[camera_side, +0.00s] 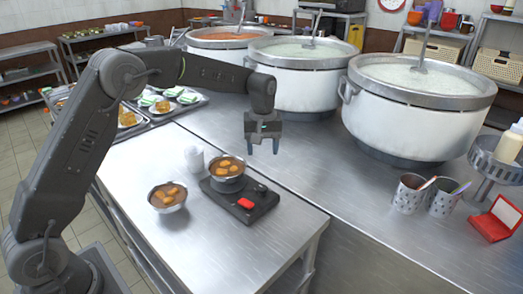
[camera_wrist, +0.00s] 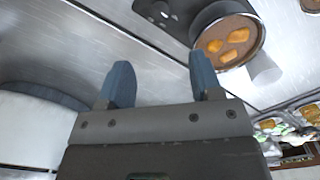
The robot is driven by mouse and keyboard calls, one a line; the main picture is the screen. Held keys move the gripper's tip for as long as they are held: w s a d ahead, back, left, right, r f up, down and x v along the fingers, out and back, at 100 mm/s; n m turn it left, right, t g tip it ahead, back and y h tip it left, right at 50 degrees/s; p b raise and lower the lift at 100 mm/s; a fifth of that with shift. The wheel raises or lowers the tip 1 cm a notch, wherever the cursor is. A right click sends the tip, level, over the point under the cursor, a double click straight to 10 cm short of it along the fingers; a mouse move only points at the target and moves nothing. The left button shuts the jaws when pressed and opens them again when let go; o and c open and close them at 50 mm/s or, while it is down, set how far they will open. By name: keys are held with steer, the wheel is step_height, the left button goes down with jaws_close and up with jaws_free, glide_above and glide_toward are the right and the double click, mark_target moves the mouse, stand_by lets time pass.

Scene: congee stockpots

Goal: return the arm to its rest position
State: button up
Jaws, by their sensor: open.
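My gripper (camera_side: 263,147) hangs from the arm over the steel counter, its fingers pointing down and apart with nothing between them. In the wrist view my gripper (camera_wrist: 160,85) shows two separate blue-grey fingers with bare steel between them. Just left of and below the gripper in the side view, a bowl of brown soup with orange pieces (camera_side: 227,169) sits on a black scale-like device (camera_side: 262,197) with a red part.
A second bowl (camera_side: 167,197) and a white shaker (camera_side: 194,158) stand nearby. Large stockpots (camera_side: 398,120) line the back and right of the counter. Metal cups (camera_side: 410,199) and a red box (camera_side: 496,220) are at right. Trays of food (camera_side: 150,117) lie at left.

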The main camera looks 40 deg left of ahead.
steer(key=s+d+r+m+t, duration=0.2)
steer(key=s+r+m+t, duration=0.15)
steer(key=s+r, duration=0.95)
steer(key=s+f+m+t, duration=0.2)
steer(key=s+m, duration=0.3)
steer(key=s, duration=1.4)
steer(key=shift+s+d+m, duration=0.35)
steer(key=shift+d, duration=0.1)
